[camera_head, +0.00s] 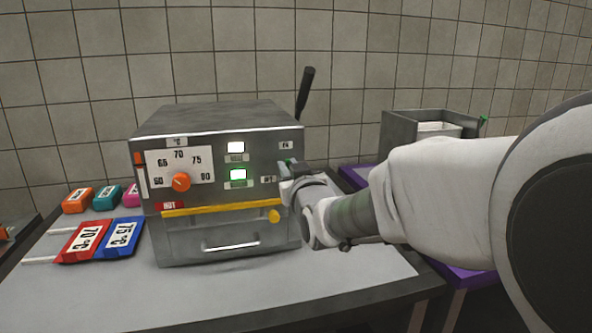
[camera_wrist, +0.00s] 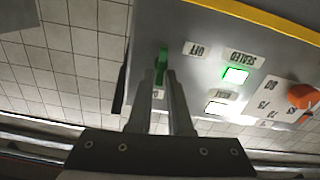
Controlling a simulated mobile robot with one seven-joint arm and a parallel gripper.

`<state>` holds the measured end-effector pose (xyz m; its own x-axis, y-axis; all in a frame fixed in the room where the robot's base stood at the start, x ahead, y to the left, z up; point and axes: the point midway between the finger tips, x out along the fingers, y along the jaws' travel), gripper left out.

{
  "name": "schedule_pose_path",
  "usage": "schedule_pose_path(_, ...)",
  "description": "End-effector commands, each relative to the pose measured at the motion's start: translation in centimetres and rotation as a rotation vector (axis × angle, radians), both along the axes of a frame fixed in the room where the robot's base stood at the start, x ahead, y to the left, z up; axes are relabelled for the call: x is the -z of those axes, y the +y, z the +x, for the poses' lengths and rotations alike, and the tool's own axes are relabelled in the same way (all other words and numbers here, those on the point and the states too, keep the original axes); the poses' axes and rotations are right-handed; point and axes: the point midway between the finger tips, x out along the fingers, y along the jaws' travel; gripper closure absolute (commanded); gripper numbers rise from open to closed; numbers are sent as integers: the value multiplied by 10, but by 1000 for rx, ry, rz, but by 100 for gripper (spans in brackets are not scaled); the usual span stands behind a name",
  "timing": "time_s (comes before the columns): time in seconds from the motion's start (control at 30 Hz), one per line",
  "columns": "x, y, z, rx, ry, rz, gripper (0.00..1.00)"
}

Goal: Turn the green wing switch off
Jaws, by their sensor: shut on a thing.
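The green wing switch (camera_wrist: 163,60) sits on the grey front panel of the machine (camera_head: 222,235). The green lamp (camera_head: 238,174) marked SEALED is lit.
An orange dial (camera_head: 181,182) and a yellow bar (camera_head: 222,209) are on the machine's front. A dark lever (camera_head: 305,92) rises at its right rear. Coloured blocks and red and blue tagged pieces (camera_head: 119,238) lie left. A metal bin (camera_head: 424,127) stands behind my arm.

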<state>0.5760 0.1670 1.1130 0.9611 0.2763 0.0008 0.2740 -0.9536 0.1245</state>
Motion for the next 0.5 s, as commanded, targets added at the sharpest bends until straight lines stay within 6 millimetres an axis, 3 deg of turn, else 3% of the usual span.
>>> schedule_pose_path(0.5, 6, 5, -2, 0, -120, -425, 100)
